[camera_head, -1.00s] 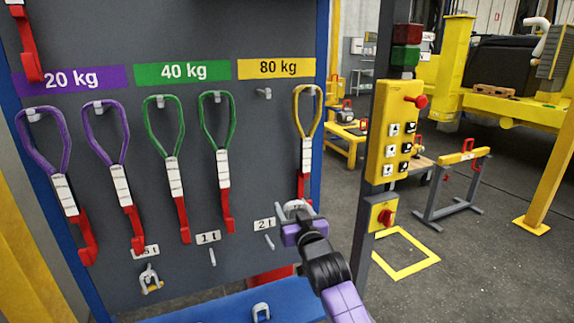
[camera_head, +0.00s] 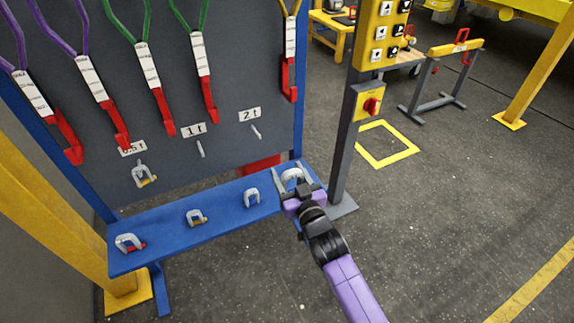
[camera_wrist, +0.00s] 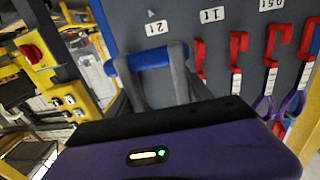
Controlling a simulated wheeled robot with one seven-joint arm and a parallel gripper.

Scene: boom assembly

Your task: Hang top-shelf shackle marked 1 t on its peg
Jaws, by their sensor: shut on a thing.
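My gripper (camera_head: 290,184) is shut on a pale shackle (camera_head: 291,174), held near the right end of the blue shelf (camera_head: 225,208). In the wrist view, a blue bar (camera_wrist: 150,57), apparently the held shackle's pin, spans between my gripper's grey fingers (camera_wrist: 160,75). No marking on the held shackle is readable. The bare 1 t peg (camera_head: 201,149) projects from the dark board under its "1 t" label (camera_head: 194,130), up and left of my gripper. The label also shows upside down in the wrist view (camera_wrist: 212,15).
On the shelf sit a red-pinned shackle (camera_head: 130,243), a yellow-pinned one (camera_head: 196,217) and a grey one (camera_head: 251,197). Another yellow-pinned shackle (camera_head: 145,175) hangs at the leftmost peg. The 2 t peg (camera_head: 257,132) is bare. Slings with red hooks (camera_head: 207,95) hang above. A control post (camera_head: 352,140) stands right.

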